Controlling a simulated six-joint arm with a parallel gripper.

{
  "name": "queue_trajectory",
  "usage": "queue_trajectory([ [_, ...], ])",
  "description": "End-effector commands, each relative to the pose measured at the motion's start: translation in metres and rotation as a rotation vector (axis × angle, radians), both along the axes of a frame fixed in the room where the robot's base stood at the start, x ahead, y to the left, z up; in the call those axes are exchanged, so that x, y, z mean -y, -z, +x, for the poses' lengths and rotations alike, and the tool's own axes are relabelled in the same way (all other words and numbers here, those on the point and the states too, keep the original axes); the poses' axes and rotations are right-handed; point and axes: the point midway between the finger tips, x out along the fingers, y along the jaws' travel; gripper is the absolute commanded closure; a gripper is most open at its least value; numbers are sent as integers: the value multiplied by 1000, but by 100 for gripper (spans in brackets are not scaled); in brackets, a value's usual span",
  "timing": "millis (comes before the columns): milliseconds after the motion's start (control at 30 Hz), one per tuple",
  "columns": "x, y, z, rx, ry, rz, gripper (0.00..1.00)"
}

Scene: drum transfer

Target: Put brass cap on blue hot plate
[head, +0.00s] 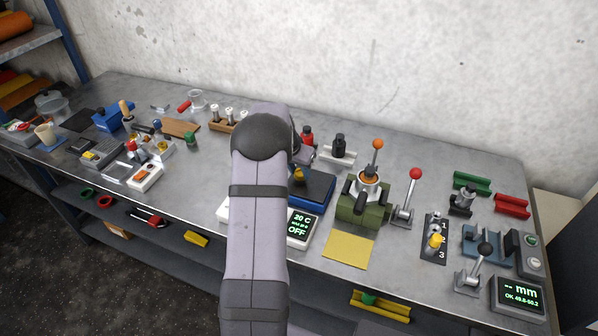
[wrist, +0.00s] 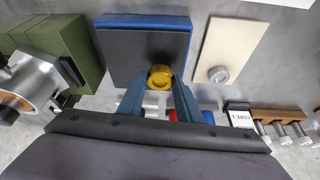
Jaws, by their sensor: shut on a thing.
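The brass cap (wrist: 159,77) is a round golden piece between the two blue fingertips of my gripper (wrist: 158,84), which is shut on it. In the wrist view the cap overlaps the near edge of the black top of the blue hot plate (wrist: 125,50). I cannot tell whether it touches the plate. In the head view the hot plate (head: 319,188) is partly hidden by my arm, and the cap (head: 298,174) shows as a small yellow spot at its left part. My gripper is mostly hidden there.
A display reading 20 C and OFF (head: 301,229) stands in front of the hot plate. A green fixture with an orange-knobbed lever (head: 361,203) is close on its right. A yellow pad (head: 348,249) lies in front. A pale plate with a metal knob (wrist: 229,48) lies beside the hot plate.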

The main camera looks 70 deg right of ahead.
Motion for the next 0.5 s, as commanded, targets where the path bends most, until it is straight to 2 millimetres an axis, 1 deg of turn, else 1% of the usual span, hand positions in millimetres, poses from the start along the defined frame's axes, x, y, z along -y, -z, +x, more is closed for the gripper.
queue_trajectory([
  [100,0,10,0,1,-1,0,95],
  [167,0,13,0,1,0,-1,95],
  [500,0,16,0,2,-1,-2,95],
])
